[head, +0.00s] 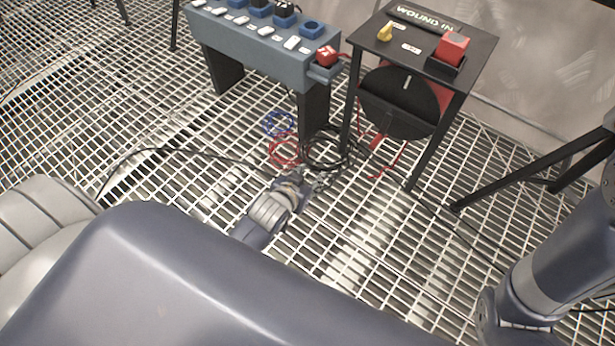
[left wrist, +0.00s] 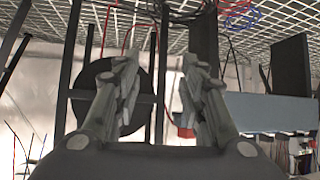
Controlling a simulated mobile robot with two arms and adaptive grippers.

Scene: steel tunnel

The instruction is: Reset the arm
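My left gripper (head: 318,183) is low over the grating at the middle of the head view, in front of the black stand and small in that view. In the left wrist view its two fingers (left wrist: 158,75) stand apart, with nothing held between them. The wrist picture looks upside down, with the grating at the top. My right arm (head: 545,265) comes in at the right edge of the head view; its gripper is out of the picture.
A black stand (head: 408,48) marked "WOUND IN" holds a black reel (head: 395,112), a yellow knob (head: 385,32) and a red block (head: 453,47). A blue-grey socket bench (head: 240,48) stands left of it. Red, blue and black cables (head: 283,150) lie on the grating near my left gripper.

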